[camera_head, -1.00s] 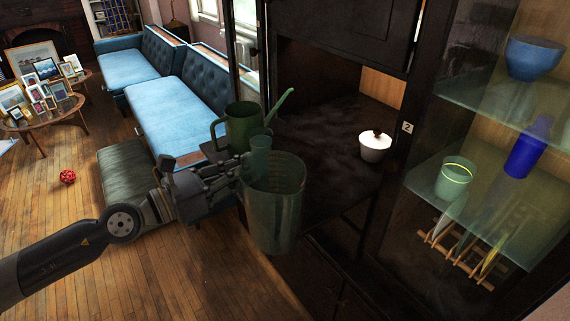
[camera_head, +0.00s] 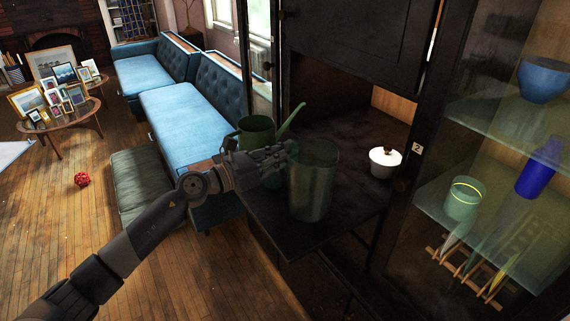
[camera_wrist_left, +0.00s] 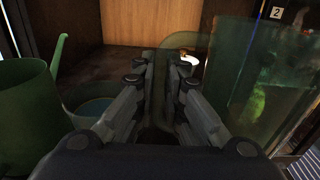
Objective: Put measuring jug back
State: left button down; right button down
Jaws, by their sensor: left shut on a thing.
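The measuring jug (camera_head: 314,182) is tall, clear and greenish, and stands upright in the head view. My left gripper (camera_head: 287,154) is at its left side, shut on its handle. In the left wrist view the jug (camera_wrist_left: 275,85) fills the right side, with its handle running to my left gripper's fingers (camera_wrist_left: 160,70). The jug is over the dark fold-out surface (camera_head: 285,240) of the cabinet; I cannot tell if its base touches. My right gripper is not in view.
A green watering can (camera_head: 256,128) stands left of the jug; it also shows in the left wrist view (camera_wrist_left: 25,115), near a bluish vessel (camera_wrist_left: 92,106). A white lidded pot (camera_head: 383,164) sits to the right. Glass shelves (camera_head: 480,118) hold a blue bowl (camera_head: 543,80) and a green cup (camera_head: 463,198).

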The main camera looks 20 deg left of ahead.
pick_arm(q)
notch_tip(320, 180, down, 3)
jog(key=shift+f, duration=0.15)
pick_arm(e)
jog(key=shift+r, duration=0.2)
pick_arm(q)
jog(key=shift+f, duration=0.2)
jog(key=c, duration=1.9)
grip_release()
jog(key=shift+c, duration=0.2)
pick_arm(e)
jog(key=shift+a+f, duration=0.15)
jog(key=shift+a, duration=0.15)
pick_arm(q)
jog(key=shift+r, duration=0.1)
